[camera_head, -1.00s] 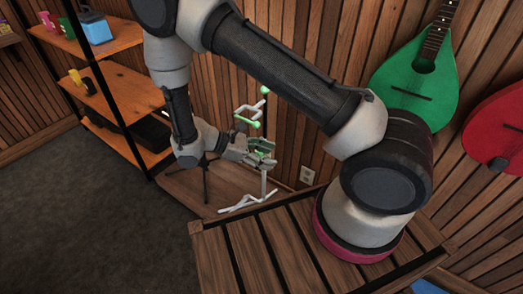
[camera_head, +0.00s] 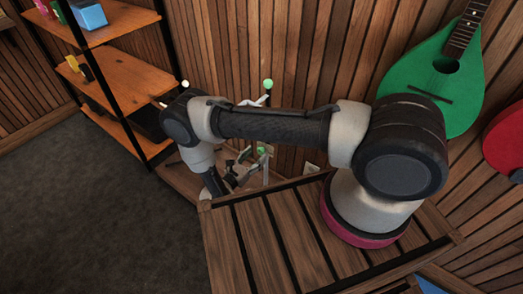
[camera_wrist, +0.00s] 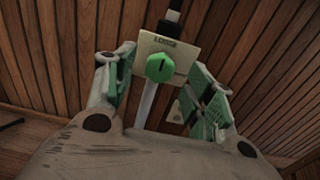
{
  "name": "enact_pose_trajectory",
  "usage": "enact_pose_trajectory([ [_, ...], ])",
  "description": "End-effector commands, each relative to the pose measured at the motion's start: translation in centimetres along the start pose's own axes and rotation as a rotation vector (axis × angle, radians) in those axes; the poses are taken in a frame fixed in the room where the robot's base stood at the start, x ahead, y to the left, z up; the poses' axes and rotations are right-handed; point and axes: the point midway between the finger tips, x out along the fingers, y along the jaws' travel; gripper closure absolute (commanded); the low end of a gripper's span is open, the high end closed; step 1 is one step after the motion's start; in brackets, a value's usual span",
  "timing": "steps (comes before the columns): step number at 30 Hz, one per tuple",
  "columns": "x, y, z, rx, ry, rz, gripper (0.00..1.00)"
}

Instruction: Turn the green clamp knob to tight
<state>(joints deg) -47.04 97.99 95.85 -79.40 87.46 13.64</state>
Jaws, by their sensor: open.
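The green clamp knob (camera_wrist: 160,67) is centred in the wrist view, with a short dark mark on its face. It sits at the lower edge of a pale plate (camera_wrist: 182,48) whose small lettering looks like LOOSE. The plate is on a stand with a white pole (camera_wrist: 147,103). My gripper (camera_wrist: 161,66) is open, with one green-padded finger left of the knob and one right of it. A gap shows on both sides; depth to the knob is unclear. In the head view my gripper (camera_head: 236,174) is low beside the stand, partly hidden by my arm; a green part (camera_head: 262,150) shows there.
A slatted wooden bench top (camera_head: 285,235) lies in front. A wood wall stands close behind, with a green ukulele (camera_head: 440,75) and a red one (camera_head: 507,140) hanging right. An orange-brown shelf unit (camera_head: 118,75) stands left. Dark floor is open at lower left.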

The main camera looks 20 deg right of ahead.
Motion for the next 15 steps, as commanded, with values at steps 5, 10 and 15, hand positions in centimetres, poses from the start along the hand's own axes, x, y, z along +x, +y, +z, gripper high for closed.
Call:
enact_pose_trajectory([
  [5,3.0,-0.1,0.0,0.000,0.000,-0.005,0.46],
  [10,4.4,-0.1,0.0,0.000,0.000,-0.003,0.46],
  [15,4.6,-0.1,0.0,0.000,0.001,-0.001,0.46],
])
